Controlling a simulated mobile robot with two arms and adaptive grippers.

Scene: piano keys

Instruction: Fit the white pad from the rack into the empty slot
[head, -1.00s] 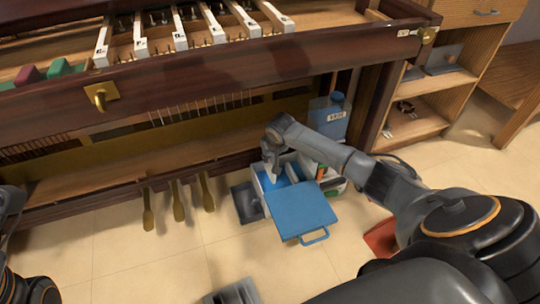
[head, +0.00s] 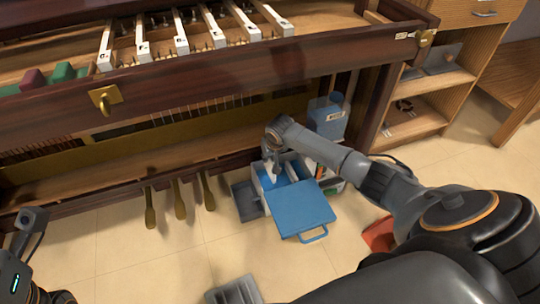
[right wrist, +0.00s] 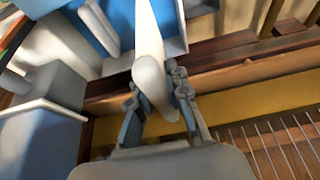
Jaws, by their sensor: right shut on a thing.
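My right gripper (head: 271,165) is low over an open box (head: 262,200) with a blue lid on the floor in front of the piano. In the right wrist view its fingers (right wrist: 160,100) are closed on a long white pad (right wrist: 148,75) with a rounded end. The pad shows as a small white shape (head: 272,172) in the head view. White-topped keys (head: 181,46) stand in a row with gaps in the piano; I cannot tell which gap is the empty slot. Parts of my left arm show at the lower left; its fingers are out of frame.
The blue lid (head: 302,208) lies open toward me. A blue bottle (head: 328,120) stands behind the box. The piano's dark front rail (head: 200,75) lies between the box and the keys. Pedals (head: 180,203) stick out to the left. Wooden shelves (head: 425,110) are at the right.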

